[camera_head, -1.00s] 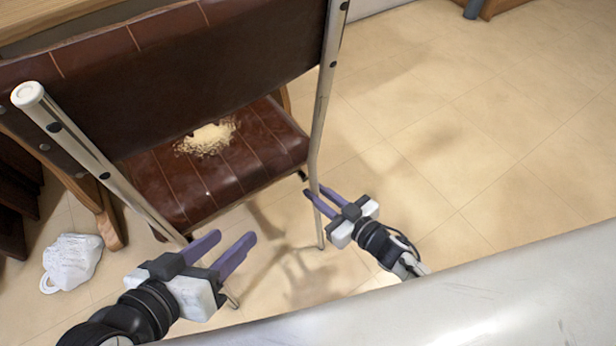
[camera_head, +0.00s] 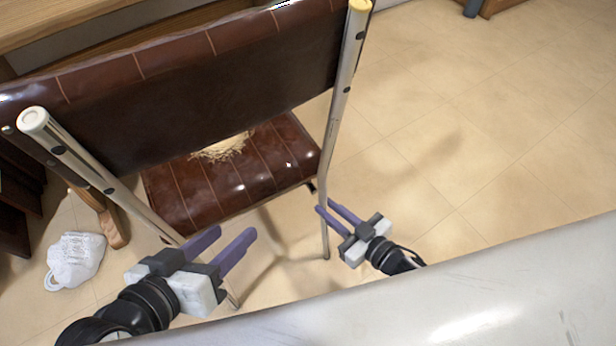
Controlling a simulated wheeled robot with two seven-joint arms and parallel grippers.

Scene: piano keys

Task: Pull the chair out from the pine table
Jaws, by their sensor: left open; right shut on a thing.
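The chair (camera_head: 240,110) has a dark brown padded back, a torn seat with pale stuffing showing, and metal tube posts. It stands with its back towards me, in front of the wooden table (camera_head: 50,25) at the upper left. My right gripper (camera_head: 329,207) is shut on the chair's right metal leg, below seat level. My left gripper (camera_head: 231,236) is open, beside the lower part of the left post (camera_head: 110,190). No chair part shows between its fingers. My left gripper hides part of the chair's left leg.
A crumpled white bag-like thing (camera_head: 76,260) lies on the floor at the left. A wooden leg (camera_head: 112,225) stands beside it. The tiled floor (camera_head: 480,130) is clear on the right. A pale surface, seemingly my own body, fills the lower right.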

